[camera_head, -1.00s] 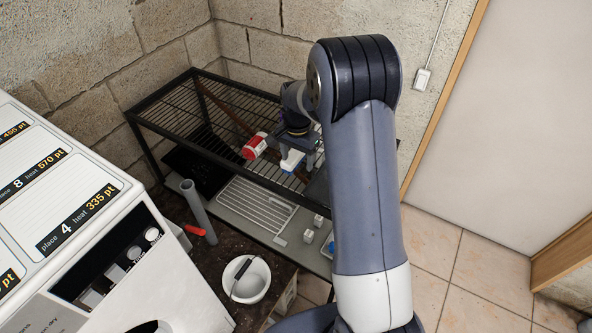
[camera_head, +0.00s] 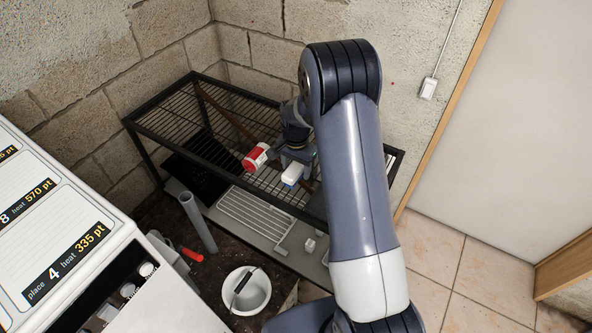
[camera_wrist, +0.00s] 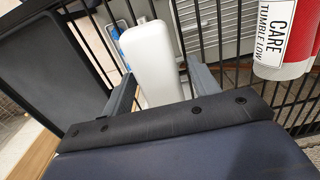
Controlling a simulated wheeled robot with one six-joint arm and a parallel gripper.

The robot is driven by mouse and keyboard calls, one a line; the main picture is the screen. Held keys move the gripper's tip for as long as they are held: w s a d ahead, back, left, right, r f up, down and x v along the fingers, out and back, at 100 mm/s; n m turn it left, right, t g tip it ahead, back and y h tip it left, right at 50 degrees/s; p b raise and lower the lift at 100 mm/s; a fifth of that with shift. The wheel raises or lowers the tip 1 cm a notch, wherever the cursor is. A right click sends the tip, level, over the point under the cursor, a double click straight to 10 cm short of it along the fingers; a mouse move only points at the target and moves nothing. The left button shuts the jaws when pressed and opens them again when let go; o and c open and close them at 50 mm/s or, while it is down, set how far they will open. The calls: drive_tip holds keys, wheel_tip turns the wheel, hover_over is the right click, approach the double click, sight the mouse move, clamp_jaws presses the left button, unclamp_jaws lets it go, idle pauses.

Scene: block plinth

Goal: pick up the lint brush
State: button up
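The white object (camera_head: 294,172), which I take to be the lint brush, lies on the black wire rack (camera_head: 150,122). A little blue shows at its lower end. In the wrist view its long rounded white body (camera_wrist: 154,62) sits between the two grey fingers of my gripper (camera_wrist: 163,78). The fingers are spread, one on each side, and close to its sides. My gripper (camera_head: 294,163) is low over the rack in the head view. The near end of the white object is hidden behind the gripper's dark front edge.
A red and white container (camera_head: 256,157) lies just left of the gripper; its label shows in the wrist view (camera_wrist: 284,28). A white bucket (camera_head: 247,291), a grey pipe (camera_head: 198,222) and a white machine (camera_head: 70,215) stand at left. Walls back the rack.

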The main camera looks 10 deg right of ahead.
sight(296, 166)
drive_tip(key=c, duration=0.9)
drive_tip(key=shift+r, duration=0.15)
wheel_tip(296, 166, up, 10)
drive_tip(key=shift+f+b, duration=0.1)
drive_tip(key=shift+b, duration=0.8)
drive_tip(key=o, duration=0.4)
drive_tip(key=shift+c, duration=1.2)
